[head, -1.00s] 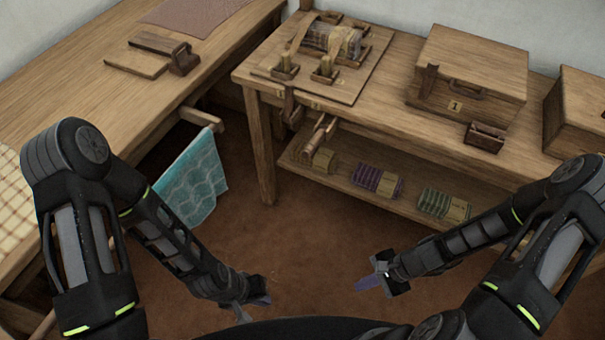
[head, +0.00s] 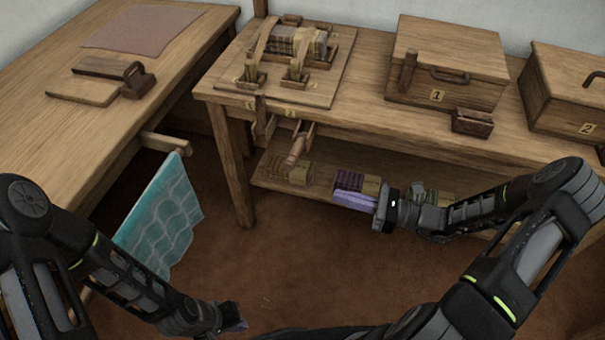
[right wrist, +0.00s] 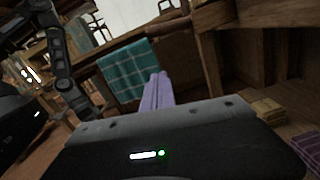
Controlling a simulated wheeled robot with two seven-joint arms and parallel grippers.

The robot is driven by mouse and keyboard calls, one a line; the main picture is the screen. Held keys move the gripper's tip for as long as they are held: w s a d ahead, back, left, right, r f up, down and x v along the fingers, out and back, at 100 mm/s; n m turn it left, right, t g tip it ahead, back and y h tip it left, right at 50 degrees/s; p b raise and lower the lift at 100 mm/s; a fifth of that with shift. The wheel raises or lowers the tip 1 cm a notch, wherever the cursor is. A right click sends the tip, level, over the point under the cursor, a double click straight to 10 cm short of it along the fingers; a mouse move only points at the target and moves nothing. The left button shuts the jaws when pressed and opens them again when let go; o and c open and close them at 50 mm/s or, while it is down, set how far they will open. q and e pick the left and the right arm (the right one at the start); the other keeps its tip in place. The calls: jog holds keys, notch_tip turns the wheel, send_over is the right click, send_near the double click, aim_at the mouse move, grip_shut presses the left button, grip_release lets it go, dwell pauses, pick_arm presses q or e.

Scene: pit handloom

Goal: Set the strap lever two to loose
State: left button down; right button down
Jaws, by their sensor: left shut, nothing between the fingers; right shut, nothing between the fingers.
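Two wooden levers are on the front edge of the bench, below the board with the strapped roll (head: 296,40). The left lever (head: 262,114) stands nearly upright. The right lever (head: 298,148) juts out towards me and slopes down; the small tag above it is too small to read surely, so I cannot tell which is number two. My right gripper (head: 340,198) is shut and empty, in front of the lower shelf, below and right of the levers and apart from them. Its lilac fingers show in the right wrist view (right wrist: 158,92). My left gripper (head: 238,322) is shut and empty, low over the floor.
Box 1 (head: 447,62) and box 2 (head: 575,88) stand on the bench (head: 375,118). Bundles, one purple (head: 350,181), lie on the lower shelf. A teal cloth (head: 163,215) hangs from a rail beside the left table (head: 75,140). Open floor lies between.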

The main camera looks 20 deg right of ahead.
aim_at(296, 152)
pick_arm(q)
jog(key=shift+r, duration=0.15)
pick_arm(e)
jog(key=w+a+r, duration=0.4)
jog(key=w+a, duration=0.2)
jog(key=a, duration=0.2)
jog(key=shift+w+a+r, duration=0.15)
jog(key=shift+a, duration=0.25)
pick_arm(q)
jog(key=shift+r, duration=0.1)
